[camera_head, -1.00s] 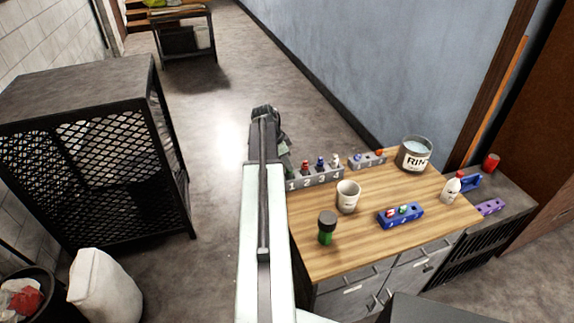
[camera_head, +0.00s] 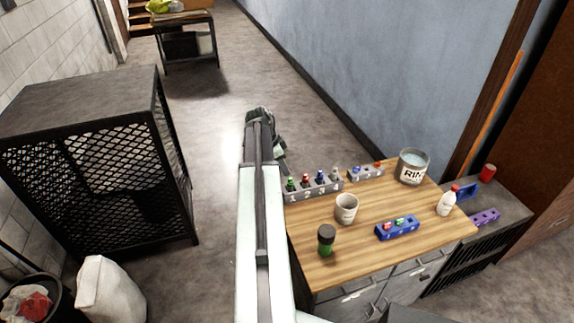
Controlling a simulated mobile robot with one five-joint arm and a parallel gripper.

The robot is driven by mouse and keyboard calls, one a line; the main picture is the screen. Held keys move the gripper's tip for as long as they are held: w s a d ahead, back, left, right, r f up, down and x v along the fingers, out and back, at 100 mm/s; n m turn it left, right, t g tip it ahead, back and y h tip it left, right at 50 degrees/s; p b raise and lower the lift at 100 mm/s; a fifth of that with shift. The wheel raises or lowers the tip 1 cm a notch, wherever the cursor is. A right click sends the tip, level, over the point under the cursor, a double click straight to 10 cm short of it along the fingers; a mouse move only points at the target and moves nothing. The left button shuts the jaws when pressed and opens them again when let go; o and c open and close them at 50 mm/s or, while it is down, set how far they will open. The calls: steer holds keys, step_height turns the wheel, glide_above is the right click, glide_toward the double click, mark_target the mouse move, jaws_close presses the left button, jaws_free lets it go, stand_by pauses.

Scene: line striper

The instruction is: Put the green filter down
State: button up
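My gripper (camera_head: 266,125) is at the end of my arm, beyond the table's far left corner and over the floor in the picture. I see it from behind, so its finger opening and anything between the fingers are hidden. A small green-topped piece (camera_head: 290,184) stands at the left end of a grey numbered rack (camera_head: 315,188), just right of my arm. Another small green piece (camera_head: 399,222) sits in a blue holder (camera_head: 398,231). I cannot tell which of these is the green filter.
The wooden table (camera_head: 355,255) also bears a green jar with a dark lid (camera_head: 326,240), a white cup (camera_head: 346,209), a tin (camera_head: 412,167), a second grey rack (camera_head: 366,172) and a white bottle (camera_head: 447,201). A mesh cabinet (camera_head: 95,160) stands left. Floor between is clear.

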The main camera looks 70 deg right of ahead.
steer(key=p+v, duration=0.3)
steer(key=v, duration=0.2)
steer(key=shift+r, duration=0.3)
steer(key=w+a+f+n+t, duration=0.15)
steer(key=w+a+n, duration=1.05)
steer(key=w+a, duration=1.2)
steer(key=w+a+n+t+y, duration=0.3)
steer(key=a+n, duration=1.3)
steer(key=a, duration=2.4)
step_height(320, 180, down, 10)
steer(key=g+b, duration=0.1)
steer(key=b, duration=0.8)
steer(key=shift+w+d+r, duration=0.15)
steer(key=shift+w, duration=0.15)
